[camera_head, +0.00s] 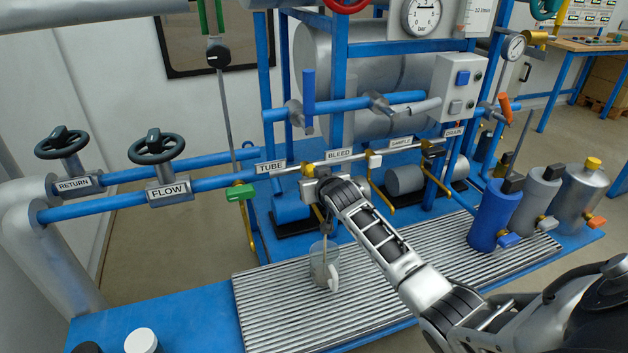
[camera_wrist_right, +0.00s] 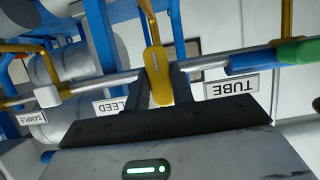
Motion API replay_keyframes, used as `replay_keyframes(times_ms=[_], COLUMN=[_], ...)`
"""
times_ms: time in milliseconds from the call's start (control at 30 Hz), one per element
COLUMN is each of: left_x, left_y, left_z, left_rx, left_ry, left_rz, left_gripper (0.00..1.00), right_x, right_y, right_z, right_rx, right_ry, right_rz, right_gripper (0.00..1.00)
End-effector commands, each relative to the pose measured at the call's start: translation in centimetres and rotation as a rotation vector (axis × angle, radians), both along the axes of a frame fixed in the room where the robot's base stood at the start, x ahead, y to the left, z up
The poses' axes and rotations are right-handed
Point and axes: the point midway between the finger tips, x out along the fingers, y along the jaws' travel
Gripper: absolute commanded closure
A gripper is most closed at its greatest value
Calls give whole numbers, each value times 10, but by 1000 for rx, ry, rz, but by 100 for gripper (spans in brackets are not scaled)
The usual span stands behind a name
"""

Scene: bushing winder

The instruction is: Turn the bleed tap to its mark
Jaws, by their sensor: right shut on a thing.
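The bleed tap is mostly hidden behind my right gripper (camera_head: 323,190) in the head view, just left of the BLEED label (camera_head: 340,154). In the right wrist view its yellow lever (camera_wrist_right: 157,72) stands across the grey pipe, between the two dark fingers of my right gripper (camera_wrist_right: 160,92), which is shut on it. A thin yellow spout (camera_wrist_right: 145,15) runs on from it to the top of that view. I cannot make out the mark. My left gripper is not in view.
A clear mug (camera_head: 321,262) stands on the ribbed tray (camera_head: 262,290) below the tap. The green tap (camera_head: 240,192) and white tap (camera_head: 374,161) flank it on the same pipe. Blue and grey canisters (camera_head: 492,215) (camera_head: 536,198) stand at the right.

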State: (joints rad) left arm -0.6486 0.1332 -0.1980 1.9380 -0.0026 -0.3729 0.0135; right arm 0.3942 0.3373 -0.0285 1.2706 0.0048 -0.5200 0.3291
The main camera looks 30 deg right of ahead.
Motion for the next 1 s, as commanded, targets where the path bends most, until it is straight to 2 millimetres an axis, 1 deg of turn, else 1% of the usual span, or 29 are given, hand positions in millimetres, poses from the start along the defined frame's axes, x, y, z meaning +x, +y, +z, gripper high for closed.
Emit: replay_keyframes(times_ms=[33,67,100,133,433,567,667,767,1000], left_x=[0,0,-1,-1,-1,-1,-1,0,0], left_y=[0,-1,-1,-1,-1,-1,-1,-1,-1], left_z=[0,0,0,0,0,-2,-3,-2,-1], left_rx=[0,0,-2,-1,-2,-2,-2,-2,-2], left_ry=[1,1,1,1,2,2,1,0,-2], left_rz=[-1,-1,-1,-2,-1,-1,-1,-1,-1], left_gripper=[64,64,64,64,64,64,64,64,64], right_x=[0,0,0,0,-1,-8,-20,-36,-82], right_y=[0,0,0,0,0,2,4,9,20], right_z=[-1,-1,-1,-1,0,2,6,14,34], right_rx=[-4,-4,-4,-4,-2,-2,-2,-2,-2], right_ry=[3,3,3,3,1,1,2,1,2], right_rz=[1,1,1,1,1,1,1,2,1], right_gripper=[99,68,57,55,55,55,55,55,55])
